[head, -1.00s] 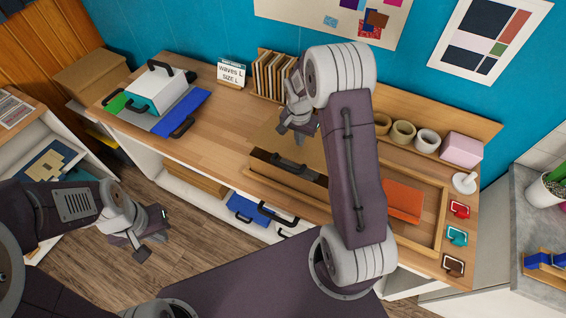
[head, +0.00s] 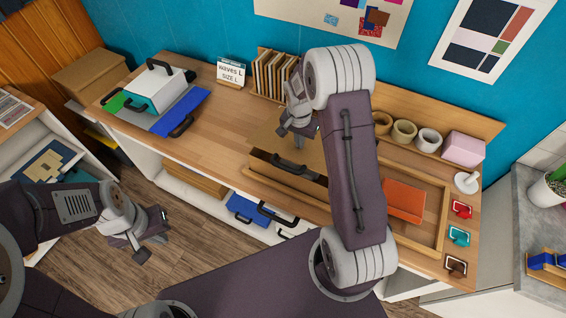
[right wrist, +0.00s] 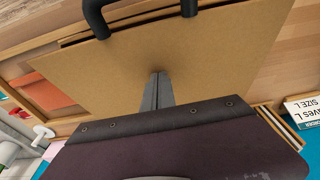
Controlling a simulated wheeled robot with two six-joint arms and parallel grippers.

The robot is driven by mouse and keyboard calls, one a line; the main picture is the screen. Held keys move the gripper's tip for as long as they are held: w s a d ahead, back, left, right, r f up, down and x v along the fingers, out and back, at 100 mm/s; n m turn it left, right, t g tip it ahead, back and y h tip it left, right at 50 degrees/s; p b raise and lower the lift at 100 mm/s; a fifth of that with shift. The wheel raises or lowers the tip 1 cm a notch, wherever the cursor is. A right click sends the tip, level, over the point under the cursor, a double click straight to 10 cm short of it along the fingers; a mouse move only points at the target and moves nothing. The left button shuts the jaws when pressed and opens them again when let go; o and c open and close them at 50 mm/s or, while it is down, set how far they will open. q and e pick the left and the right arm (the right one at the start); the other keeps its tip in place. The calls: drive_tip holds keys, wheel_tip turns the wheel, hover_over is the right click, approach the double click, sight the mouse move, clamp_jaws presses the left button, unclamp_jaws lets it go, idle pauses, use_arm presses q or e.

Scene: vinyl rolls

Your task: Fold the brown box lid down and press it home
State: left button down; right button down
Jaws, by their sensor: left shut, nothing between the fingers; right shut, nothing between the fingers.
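There, a thin dark gap shows along the lid edge by the black handle (right wrist: 98,18). My right gripper (head: 299,143) is shut and empty, fingertips down at the middle of the lid; they also show in the right wrist view (right wrist: 160,76). They look touching or very close. My left gripper (head: 143,256) is shut and empty, away from the bench above the floor.
Behind are a rack of brown sleeves (head: 270,75), a "waves L" sign (head: 231,73) and several round holders.

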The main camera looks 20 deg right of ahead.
drive_tip(key=shift+f+b, duration=1.45)
drive_tip(key=shift+f, duration=0.55)
drive_tip(key=shift+r, duration=0.1)
wheel_tip(320, 180, up, 9)
drive_tip(key=p, duration=0.7)
